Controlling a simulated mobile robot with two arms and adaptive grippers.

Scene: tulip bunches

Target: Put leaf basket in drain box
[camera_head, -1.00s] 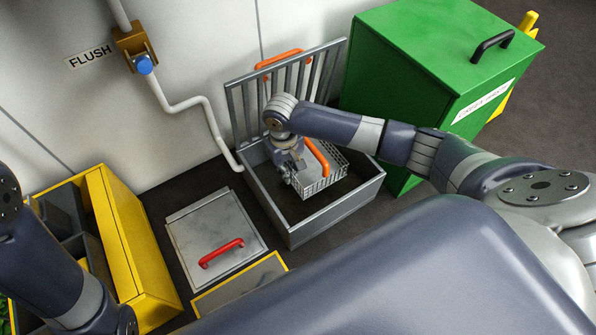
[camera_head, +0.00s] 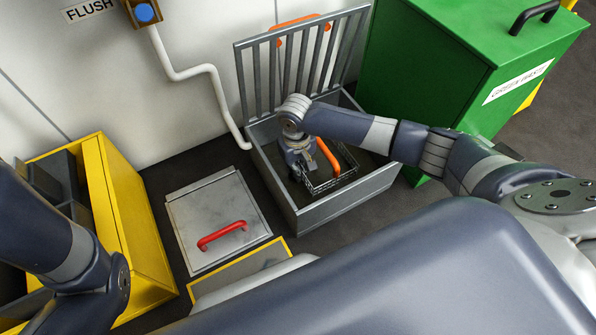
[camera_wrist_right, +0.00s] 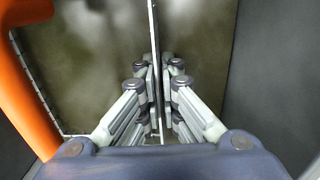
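The leaf basket (camera_head: 338,182) is a small wire-mesh basket with an orange handle (camera_head: 328,158). In the head view it is inside the walls of the grey drain box (camera_head: 350,202), whose barred lid (camera_head: 262,82) stands open. I cannot tell whether the basket touches the box floor. My right gripper (camera_head: 303,172) reaches down into the box at the basket's left side. In the right wrist view its fingers (camera_wrist_right: 158,90) are closed on the basket's thin wall (camera_wrist_right: 153,30), with the orange handle at left. My left arm is at the left edge; its gripper is out of view.
A green waste bin (camera_head: 440,75) stands right of the drain box. A grey hatch with a red handle (camera_head: 222,236) lies to its left, then a yellow bin (camera_head: 118,225). A white pipe (camera_head: 205,75) runs down the wall behind. The barred lid rises behind my right gripper.

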